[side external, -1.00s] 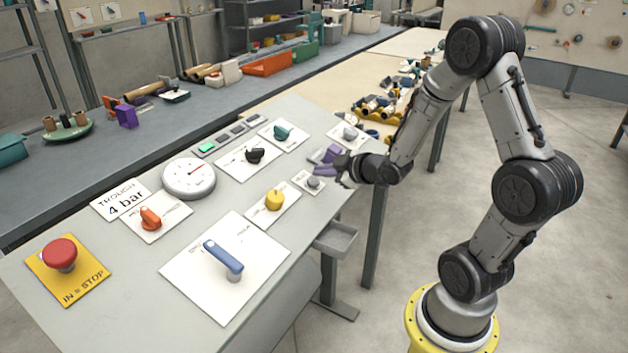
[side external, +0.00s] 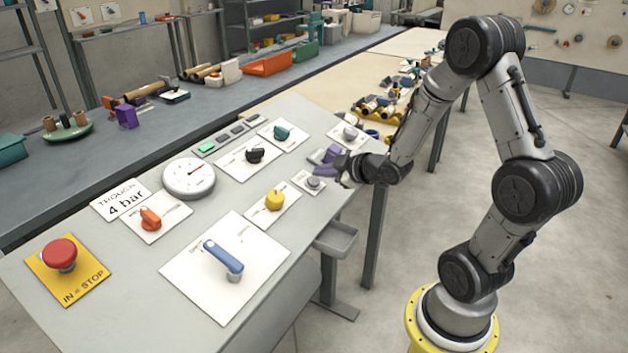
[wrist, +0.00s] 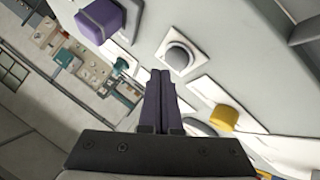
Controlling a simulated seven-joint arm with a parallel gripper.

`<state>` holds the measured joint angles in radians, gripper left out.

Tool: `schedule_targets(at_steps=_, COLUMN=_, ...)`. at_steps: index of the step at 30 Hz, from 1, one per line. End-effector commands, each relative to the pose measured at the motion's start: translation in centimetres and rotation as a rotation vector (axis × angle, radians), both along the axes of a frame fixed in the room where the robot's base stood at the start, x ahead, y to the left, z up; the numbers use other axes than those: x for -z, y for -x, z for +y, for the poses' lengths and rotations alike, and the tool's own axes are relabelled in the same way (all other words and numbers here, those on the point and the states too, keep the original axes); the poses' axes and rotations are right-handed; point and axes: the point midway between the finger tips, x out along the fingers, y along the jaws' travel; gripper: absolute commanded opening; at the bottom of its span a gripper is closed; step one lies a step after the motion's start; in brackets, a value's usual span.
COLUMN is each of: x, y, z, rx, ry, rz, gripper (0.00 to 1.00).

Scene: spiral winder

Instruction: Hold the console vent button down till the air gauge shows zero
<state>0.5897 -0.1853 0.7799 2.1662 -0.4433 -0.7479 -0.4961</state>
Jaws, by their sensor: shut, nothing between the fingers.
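The air gauge (side external: 189,178) is a white round dial on the console; its red needle points up and right, and its figures are too small to read. A grey round button (side external: 314,183) on a small white plate stands near the console's right edge; its label cannot be read. It also shows in the wrist view (wrist: 178,56), uncovered, beyond my fingertips. My gripper (side external: 318,170) is shut and empty, its purple fingers close beside and above this button. In the wrist view the shut fingers (wrist: 160,74) point just left of the button, apparently without touching it.
A purple knob (side external: 331,154) stands just behind my fingers, and a yellow knob (side external: 275,201) in front. A blue lever (side external: 223,257), an orange knob (side external: 150,218) and a red stop button (side external: 60,253) are farther left. Another grey knob (side external: 349,133) is behind.

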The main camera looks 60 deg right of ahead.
Motion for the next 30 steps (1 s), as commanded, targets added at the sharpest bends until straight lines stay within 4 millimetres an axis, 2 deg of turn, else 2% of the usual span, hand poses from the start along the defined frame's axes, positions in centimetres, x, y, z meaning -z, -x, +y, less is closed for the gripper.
schedule_targets(at_steps=30, x=0.88, y=-0.29, z=-0.02, rx=0.000, ry=0.000, rz=0.000, gripper=0.00)
